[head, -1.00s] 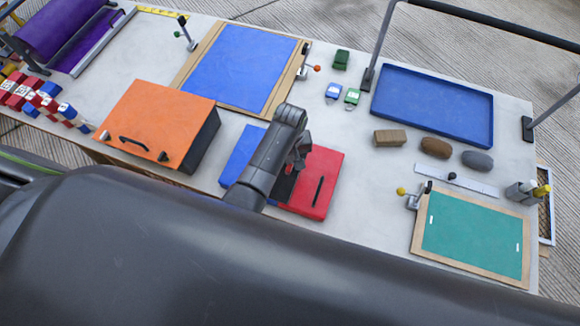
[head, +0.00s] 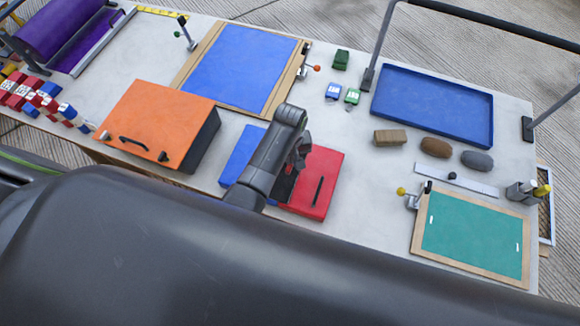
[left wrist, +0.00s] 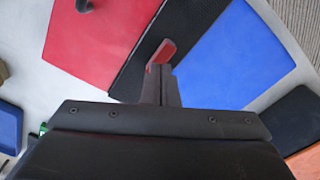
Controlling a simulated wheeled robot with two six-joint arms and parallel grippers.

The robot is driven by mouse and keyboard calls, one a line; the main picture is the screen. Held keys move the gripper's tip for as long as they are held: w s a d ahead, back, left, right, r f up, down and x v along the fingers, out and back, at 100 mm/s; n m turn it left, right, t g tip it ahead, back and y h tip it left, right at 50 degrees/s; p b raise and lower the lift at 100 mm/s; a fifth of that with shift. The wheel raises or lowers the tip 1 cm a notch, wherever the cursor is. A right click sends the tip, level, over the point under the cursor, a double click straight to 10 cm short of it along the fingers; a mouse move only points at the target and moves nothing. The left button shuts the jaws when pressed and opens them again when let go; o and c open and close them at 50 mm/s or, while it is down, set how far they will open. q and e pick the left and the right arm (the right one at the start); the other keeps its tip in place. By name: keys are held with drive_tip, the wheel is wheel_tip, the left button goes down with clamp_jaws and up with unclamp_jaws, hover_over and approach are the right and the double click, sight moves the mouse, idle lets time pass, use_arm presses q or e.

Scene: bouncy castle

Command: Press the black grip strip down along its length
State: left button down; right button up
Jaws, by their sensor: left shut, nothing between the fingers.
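The black grip strip (left wrist: 188,28) runs between a red panel (left wrist: 95,35) and a blue panel (left wrist: 235,60) in the left wrist view. In the head view my left arm hides most of it, and the red panel (head: 328,170) and blue panel (head: 240,153) show on either side. My left gripper (left wrist: 160,58) is shut and empty, its red-tipped fingers over the strip. I cannot tell whether the fingertips touch it. In the head view the left gripper (head: 301,152) is seen from above, its tips mostly hidden. My right gripper is not in view.
A black handle (head: 318,191) lies on the red panel. An orange box (head: 155,122) stands to the left. A blue tray (head: 381,102) and a green framed board (head: 470,235) lie to the right. White tabletop is bare just right of the red panel.

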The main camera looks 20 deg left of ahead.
use_arm(q)
drive_tip(key=shift+f+b, duration=0.45)
drive_tip(key=shift+f, duration=0.35)
idle(0.4)
wheel_tip(320, 180, up, 3)
drive_tip(key=p, duration=0.2)
drive_tip(key=shift+r+p, duration=0.1)
drive_tip(key=shift+p, duration=0.2)
drive_tip(key=shift+r, duration=1.4)
